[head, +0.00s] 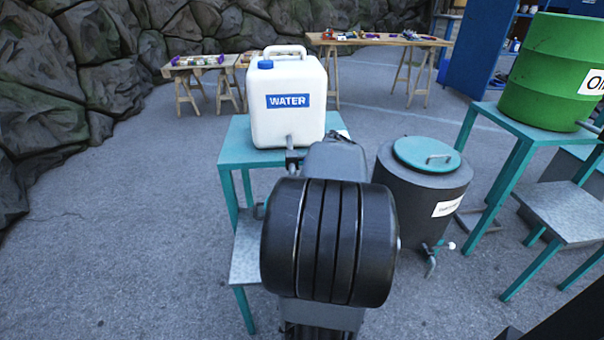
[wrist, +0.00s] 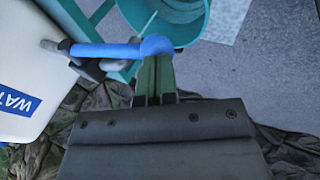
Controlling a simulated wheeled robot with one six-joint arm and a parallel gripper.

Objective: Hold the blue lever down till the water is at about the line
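The white water jug (head: 288,125) with a blue label stands on a teal table in the head view. It also shows at the left of the wrist view (wrist: 25,65). The blue lever (wrist: 105,49) runs from the jug's dark tap (wrist: 88,68) to a rounded end. My gripper (wrist: 155,66) has its two green fingers close together, shut, with their tips at that rounded end. I cannot tell how firmly they touch. A teal bucket (wrist: 190,37) is just beyond the lever. A thin pale streak shows at its rim. The water level and line are not visible.
My arm hides the lever and bucket in the head view. A dark barrel with a teal lid (head: 425,195) stands right of the teal table (head: 237,158). A green oil drum (head: 550,75) is farther right. Open grey floor (head: 110,250) lies left.

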